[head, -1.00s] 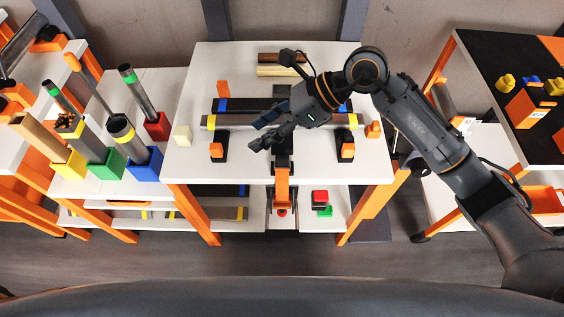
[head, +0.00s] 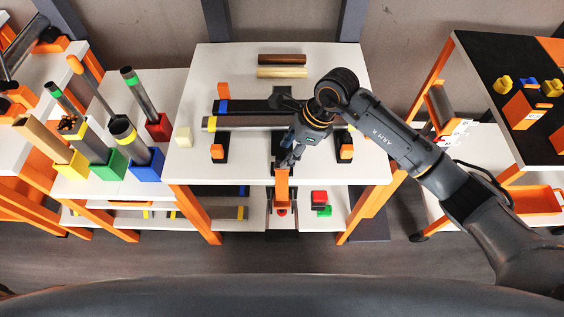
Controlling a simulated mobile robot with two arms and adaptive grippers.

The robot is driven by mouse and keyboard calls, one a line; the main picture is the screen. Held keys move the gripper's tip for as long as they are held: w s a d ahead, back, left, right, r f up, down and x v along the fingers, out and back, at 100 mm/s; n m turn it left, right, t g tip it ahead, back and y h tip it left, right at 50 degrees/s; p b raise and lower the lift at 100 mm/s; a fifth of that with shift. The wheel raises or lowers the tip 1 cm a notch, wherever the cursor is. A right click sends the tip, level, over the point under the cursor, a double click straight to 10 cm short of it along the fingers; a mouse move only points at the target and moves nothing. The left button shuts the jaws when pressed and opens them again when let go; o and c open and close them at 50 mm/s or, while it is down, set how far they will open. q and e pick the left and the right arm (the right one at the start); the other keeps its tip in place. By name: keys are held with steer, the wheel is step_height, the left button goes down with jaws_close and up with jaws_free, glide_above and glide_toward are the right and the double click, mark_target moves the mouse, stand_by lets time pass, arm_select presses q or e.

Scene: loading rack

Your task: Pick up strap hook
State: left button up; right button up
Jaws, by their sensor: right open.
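An orange hook-like piece (head: 283,188), which looks like the strap hook, hangs at the middle of the white table's front edge, below a dark strap-like part. My right gripper (head: 287,162) points down just above and behind its top end. The jaws are open, and I cannot tell whether they touch the piece. The gripper and wrist hide most of the dark part behind it. My left gripper is not in view.
A grey bar with yellow bands (head: 250,123) lies across the white table (head: 190,75), with black-and-orange holders (head: 218,150) in front. Colored bins with tubes (head: 146,166) stand at left. A black-topped table (head: 483,75) stands at right.

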mark_target(281, 157)
steer(key=p+x, duration=0.1)
steer(key=x, duration=0.3)
steer(key=shift+a+f, duration=0.1)
steer(key=shift+f, duration=0.1)
jaws_close()
steer(key=shift+r, duration=0.15)
steer(key=shift+r+b, duration=0.45)
steer(key=shift+r, duration=0.15)
steer(key=s+d+r+b, duration=0.3)
steer(key=s+r, duration=0.8)
steer(key=s, duration=0.2)
steer(key=shift+s+d+r, duration=0.3)
steer(key=shift+s, duration=0.05)
